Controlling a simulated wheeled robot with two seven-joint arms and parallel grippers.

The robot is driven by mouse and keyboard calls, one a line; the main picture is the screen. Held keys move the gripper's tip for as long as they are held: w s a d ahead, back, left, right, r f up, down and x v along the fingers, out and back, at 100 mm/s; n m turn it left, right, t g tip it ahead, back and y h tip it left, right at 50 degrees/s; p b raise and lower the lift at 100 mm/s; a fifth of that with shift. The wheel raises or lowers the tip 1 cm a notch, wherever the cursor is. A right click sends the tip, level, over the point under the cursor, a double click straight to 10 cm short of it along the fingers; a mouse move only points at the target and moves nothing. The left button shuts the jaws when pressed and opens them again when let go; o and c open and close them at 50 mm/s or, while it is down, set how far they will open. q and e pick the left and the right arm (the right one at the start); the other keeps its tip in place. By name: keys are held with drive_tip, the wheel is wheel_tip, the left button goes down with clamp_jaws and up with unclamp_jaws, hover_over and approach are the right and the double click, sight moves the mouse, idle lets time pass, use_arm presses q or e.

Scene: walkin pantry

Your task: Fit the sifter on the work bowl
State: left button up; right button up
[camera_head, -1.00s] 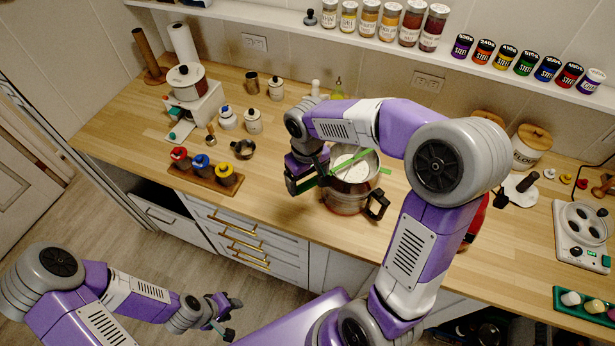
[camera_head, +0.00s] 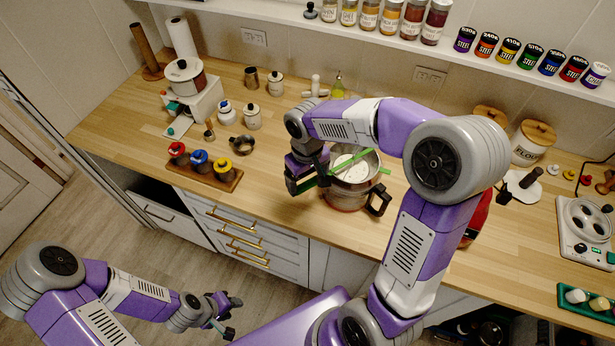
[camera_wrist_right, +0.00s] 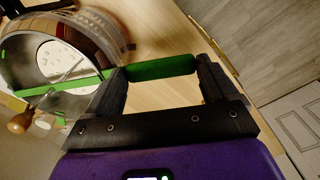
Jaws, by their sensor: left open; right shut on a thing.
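The work bowl (camera_head: 345,196) is a brownish, see-through vessel with a dark handle at its right, standing on the counter. The sifter (camera_head: 367,160), a steel ring with a green bar and a green tab at its right, is at the bowl's mouth; whether it is seated cannot be told. A pale round surface shows inside. My right gripper (camera_head: 308,184) is shut on the sifter's green handle at the bowl's left. The wrist view shows the green handle (camera_wrist_right: 163,69) between the fingers (camera_wrist_right: 160,85). My left gripper (camera_head: 226,314) is open and empty, low in front of the drawers.
A wooden rack with red, blue and yellow-topped jars (camera_head: 203,171) stands to the left, a dark ring-shaped cup (camera_head: 243,145) behind it. A red object (camera_head: 478,215) is right of the bowl, partly behind my right arm. Bare counter (camera_head: 290,215) lies left of the bowl.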

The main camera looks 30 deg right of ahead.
drive_tip(key=shift+f+b, duration=0.5)
drive_tip(key=shift+f, duration=0.15)
drive_tip(key=o, duration=1.6)
wheel_tip(320, 180, up, 8)
drive_tip(key=shift+f+p, duration=0.15)
drive_tip(key=shift+p, duration=0.35)
